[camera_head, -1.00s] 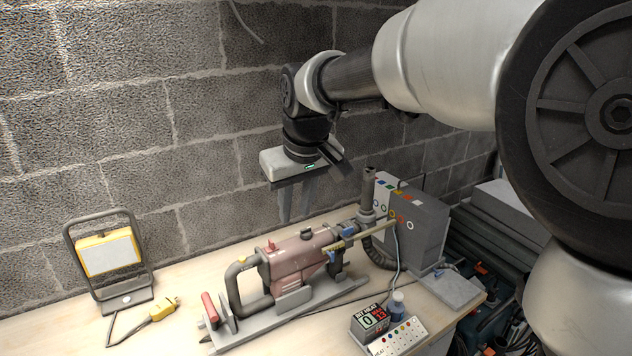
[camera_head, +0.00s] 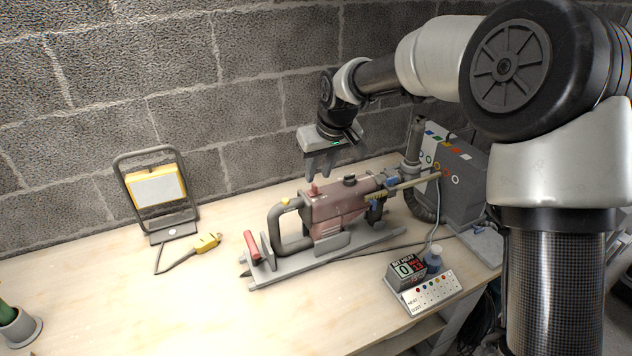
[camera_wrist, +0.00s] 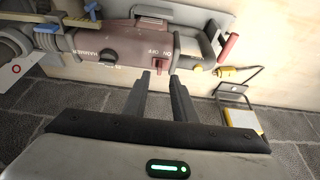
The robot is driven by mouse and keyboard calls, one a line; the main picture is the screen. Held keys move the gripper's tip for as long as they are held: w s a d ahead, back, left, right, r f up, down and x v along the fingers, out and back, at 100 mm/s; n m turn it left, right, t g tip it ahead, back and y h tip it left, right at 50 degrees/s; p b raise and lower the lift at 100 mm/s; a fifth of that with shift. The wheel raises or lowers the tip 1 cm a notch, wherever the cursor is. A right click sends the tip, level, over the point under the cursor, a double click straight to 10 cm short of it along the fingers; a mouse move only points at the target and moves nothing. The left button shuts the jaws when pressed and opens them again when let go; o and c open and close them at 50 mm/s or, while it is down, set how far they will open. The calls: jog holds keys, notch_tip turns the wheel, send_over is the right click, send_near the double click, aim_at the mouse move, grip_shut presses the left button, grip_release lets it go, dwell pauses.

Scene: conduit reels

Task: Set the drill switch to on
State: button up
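The drill (camera_head: 338,215) has a dull red body and lies along a grey stand on the bench. A small red switch (camera_head: 313,190) stands up from its top. In the wrist view the switch (camera_wrist: 160,67) sits beside ON and OFF lettering; I cannot tell which position it is in. A dark knob (camera_wrist: 106,58) by the word HAMMER is on the same face. My gripper (camera_head: 318,175) is above the drill, close to the switch. In the wrist view its two fingers (camera_wrist: 160,77) are apart with nothing between them, their tips near the switch.
A yellow work lamp (camera_head: 156,188) and a yellow plug (camera_head: 207,242) are at the left. A grey box (camera_head: 465,180) stands behind the drill's right end. A small BIT HEAT display (camera_head: 406,268) and a white panel (camera_head: 433,293) are in front.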

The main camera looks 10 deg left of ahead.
aim_at(315, 185)
jog(key=x, duration=0.5)
jog(key=shift+w, duration=0.1)
grip_shut()
dwell(1.3)
